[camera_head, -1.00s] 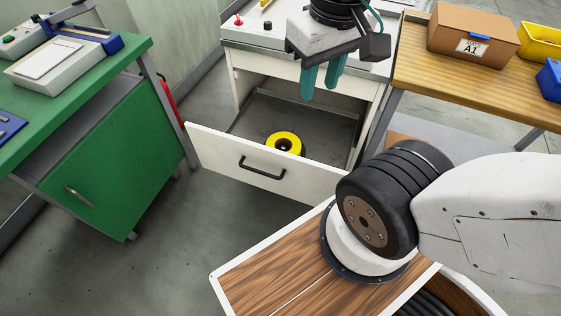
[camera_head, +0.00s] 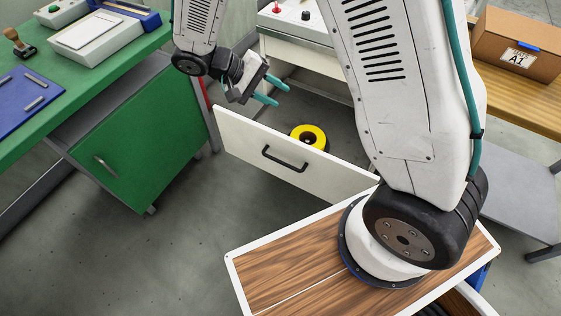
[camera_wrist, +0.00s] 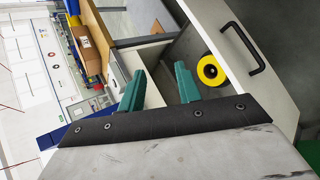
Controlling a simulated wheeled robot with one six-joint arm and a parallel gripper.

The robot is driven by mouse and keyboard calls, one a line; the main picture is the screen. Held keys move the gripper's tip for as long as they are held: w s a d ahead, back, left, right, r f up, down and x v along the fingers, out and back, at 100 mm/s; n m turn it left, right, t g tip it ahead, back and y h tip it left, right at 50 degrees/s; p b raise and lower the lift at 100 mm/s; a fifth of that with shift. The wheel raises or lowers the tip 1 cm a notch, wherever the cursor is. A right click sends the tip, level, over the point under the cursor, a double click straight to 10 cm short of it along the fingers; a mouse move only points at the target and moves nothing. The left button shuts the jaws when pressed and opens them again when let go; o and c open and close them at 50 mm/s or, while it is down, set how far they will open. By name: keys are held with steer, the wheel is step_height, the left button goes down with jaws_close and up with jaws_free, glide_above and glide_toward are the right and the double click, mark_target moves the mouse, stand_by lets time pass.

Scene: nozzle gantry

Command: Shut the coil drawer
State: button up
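The coil drawer (camera_head: 240,133) stands pulled out of the white cabinet, with its white front and black bar handle (camera_head: 284,160) facing me. A yellow coil (camera_head: 309,137) with a dark centre lies inside on the drawer floor. My gripper (camera_head: 272,93) is above the drawer's left end, near the top of its front panel, with its teal fingers apart and nothing between them. In the wrist view the teal fingers (camera_wrist: 162,88) are spread, and the handle (camera_wrist: 243,48) and yellow coil (camera_wrist: 211,71) show beyond them, to the right. My arm hides the drawer's right part in the head view.
A green bench (camera_head: 130,150) with a closed door stands left of the drawer. A wooden table (camera_head: 520,100) with a cardboard box (camera_head: 515,50) stands at the right. Open grey floor (camera_head: 150,255) lies in front of the bench.

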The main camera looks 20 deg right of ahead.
steer(key=w+a+f+n+t+h, duration=0.1)
steer(key=a+f+h, duration=0.1)
steer(key=f, duration=0.6)
steer(key=w+a+f+n+t+h, duration=0.1)
steer(key=a+f+h, duration=0.1)
steer(key=f, duration=0.6)
steer(key=n+t+h, duration=0.2)
steer(key=t, duration=0.3)
glide_toward(280, 161)
steer(key=d+f, duration=0.1)
steer(key=d, duration=0.2)
steer(key=x, duration=0.7)
steer(key=shift+w+f, duration=0.1)
steer(key=shift+w, duration=0.25)
jaws_close()
